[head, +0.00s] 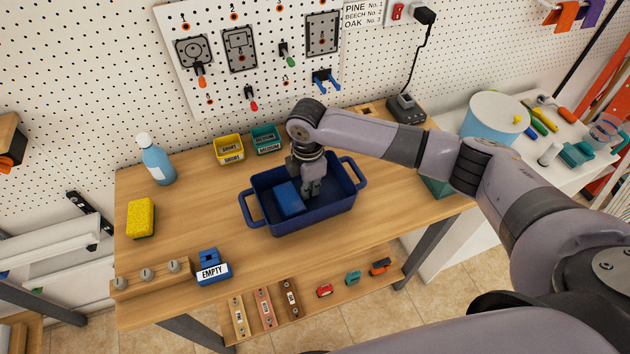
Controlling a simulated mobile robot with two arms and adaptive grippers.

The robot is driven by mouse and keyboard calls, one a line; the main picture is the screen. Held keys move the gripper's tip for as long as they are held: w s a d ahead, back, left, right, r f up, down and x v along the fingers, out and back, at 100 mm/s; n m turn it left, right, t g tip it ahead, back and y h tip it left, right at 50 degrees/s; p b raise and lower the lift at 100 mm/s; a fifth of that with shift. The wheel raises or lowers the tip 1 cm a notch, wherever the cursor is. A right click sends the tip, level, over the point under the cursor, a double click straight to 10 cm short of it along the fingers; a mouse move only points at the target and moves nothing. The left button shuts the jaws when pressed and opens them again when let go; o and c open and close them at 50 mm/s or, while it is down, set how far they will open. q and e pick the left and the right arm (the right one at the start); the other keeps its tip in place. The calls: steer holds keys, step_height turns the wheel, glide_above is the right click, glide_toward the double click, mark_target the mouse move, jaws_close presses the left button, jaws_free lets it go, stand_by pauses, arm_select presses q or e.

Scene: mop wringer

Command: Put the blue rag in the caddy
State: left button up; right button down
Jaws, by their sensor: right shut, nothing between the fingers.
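The caddy (317,217) is a dark blue open bin with a handle at each end, standing on the middle of the wooden workbench. The blue rag (289,199) is a brighter blue block-like piece lying inside the caddy, in its left half. My right gripper (311,191) reaches down into the caddy just right of the rag. It is shut and empty, and I cannot tell if it touches the rag. My left gripper is not in view.
Yellow (229,149) and teal (266,140) bins stand behind the caddy. A blue "EMPTY" holder (212,268) is at the front left. Bare bench lies left of the caddy.

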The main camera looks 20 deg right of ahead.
mark_target(296, 193)
steer(key=a, duration=0.1)
steer(key=a+p, duration=0.1)
steer(key=shift+s+a+r, duration=0.1)
steer(key=shift+s+a, duration=0.1)
steer(key=shift+a, duration=0.4)
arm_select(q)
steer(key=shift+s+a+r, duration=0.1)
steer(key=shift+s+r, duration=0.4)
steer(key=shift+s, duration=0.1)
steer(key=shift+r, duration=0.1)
arm_select(e)
steer(key=shift+d, duration=0.15)
